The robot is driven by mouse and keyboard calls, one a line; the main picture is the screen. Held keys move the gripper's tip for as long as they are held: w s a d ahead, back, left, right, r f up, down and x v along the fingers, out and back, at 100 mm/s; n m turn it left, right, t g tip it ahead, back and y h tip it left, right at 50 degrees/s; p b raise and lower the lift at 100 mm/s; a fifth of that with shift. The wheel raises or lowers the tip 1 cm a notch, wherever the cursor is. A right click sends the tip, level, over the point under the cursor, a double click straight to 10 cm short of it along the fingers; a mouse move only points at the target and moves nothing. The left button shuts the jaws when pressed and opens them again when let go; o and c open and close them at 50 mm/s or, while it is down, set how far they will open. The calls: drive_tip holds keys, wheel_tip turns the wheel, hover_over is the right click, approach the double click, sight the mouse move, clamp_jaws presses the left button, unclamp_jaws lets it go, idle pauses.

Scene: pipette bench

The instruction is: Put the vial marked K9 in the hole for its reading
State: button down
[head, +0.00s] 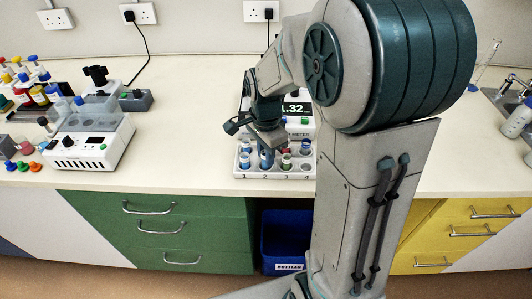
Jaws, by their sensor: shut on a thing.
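A pale rack (240,174) stands on the bench, its front marked 1, 2, 3, 4. My gripper (267,150) points down over the rack, near column 2, and is shut on a vial (266,160). The vial's label is too small to read, and I cannot tell whether its foot is in a hole. Other vials stand in the rack, one near column 1 (245,161) and one near column 3 (286,162). A front hole (304,168) at column 4 looks empty. A meter (297,108) behind shows digits ending in .32; my arm hides part of it.
A white instrument (92,146) with knobs stands to the left, with bottles and coloured caps beyond it. A blue bin (275,245) sits under the bench. The bench left of the rack is clear.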

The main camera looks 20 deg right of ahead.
drive_tip(key=shift+f, duration=0.3)
drive_tip(key=shift+f+b, duration=0.4)
drive_tip(key=shift+f, duration=0.05)
drive_tip(key=c, duration=1.3)
unclamp_jaws()
drive_tip(key=shift+o, duration=0.2)
drive_tip(key=shift+r, duration=0.1)
drive_tip(key=shift+r, duration=0.1)
wheel_tip(320, 180, up, 12)
drive_tip(key=p, duration=0.1)
drive_tip(key=s+f+n+t, duration=0.3)
drive_tip(key=s+n, duration=1.1)
drive_tip(key=shift+a, duration=0.15)
